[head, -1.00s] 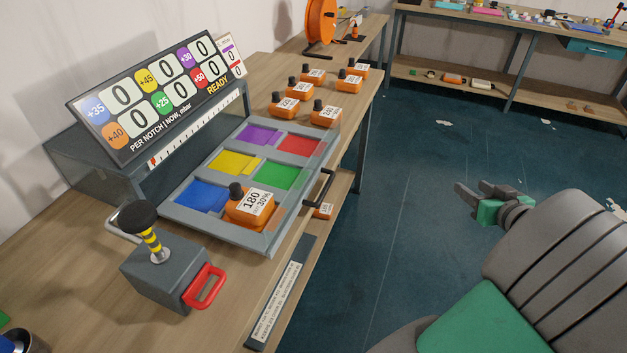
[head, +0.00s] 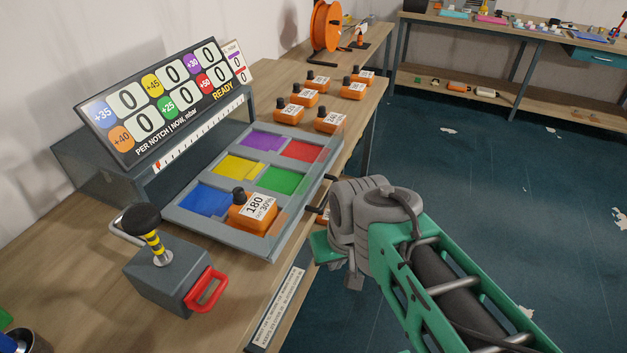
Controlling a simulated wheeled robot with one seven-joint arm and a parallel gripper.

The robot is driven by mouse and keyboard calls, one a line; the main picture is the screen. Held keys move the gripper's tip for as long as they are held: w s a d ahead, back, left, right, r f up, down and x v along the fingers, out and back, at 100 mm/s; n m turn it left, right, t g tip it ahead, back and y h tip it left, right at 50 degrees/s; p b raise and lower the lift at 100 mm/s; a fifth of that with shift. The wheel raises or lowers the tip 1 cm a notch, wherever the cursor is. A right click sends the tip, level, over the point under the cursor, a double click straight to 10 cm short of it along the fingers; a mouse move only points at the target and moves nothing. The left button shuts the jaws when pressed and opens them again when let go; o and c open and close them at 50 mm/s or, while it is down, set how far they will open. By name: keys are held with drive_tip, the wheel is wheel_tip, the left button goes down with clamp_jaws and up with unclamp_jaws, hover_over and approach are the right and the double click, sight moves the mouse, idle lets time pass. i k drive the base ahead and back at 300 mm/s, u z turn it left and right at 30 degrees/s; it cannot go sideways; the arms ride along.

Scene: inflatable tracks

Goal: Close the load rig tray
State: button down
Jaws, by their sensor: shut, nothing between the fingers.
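The load rig tray (head: 272,245) is a grey frame with purple, red, yellow, green and blue pads. It sticks out from the rig's housing (head: 95,165) over the bench edge. An orange weight marked 180 (head: 253,212) stands on its front pad beside the blue one. The tray's dark handle (head: 331,178) is on the right edge, mostly hidden behind my arm's end. My gripper (head: 352,275) is shut and empty, just right of the tray's handle side; its fingers are partly hidden, and I cannot tell whether it touches the handle.
A control box with a black-knobbed lever (head: 145,220) and red handle (head: 206,290) stands in front of the tray. Several orange weights (head: 330,120) stand on the bench behind it. A display board (head: 160,95) reads READY. The floor (head: 480,190) at right is clear.

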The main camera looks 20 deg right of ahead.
sight(289, 166)
drive_tip(key=u, duration=2.15)
drive_tip(key=k, duration=0.35)
drive_tip(key=z, duration=1.05)
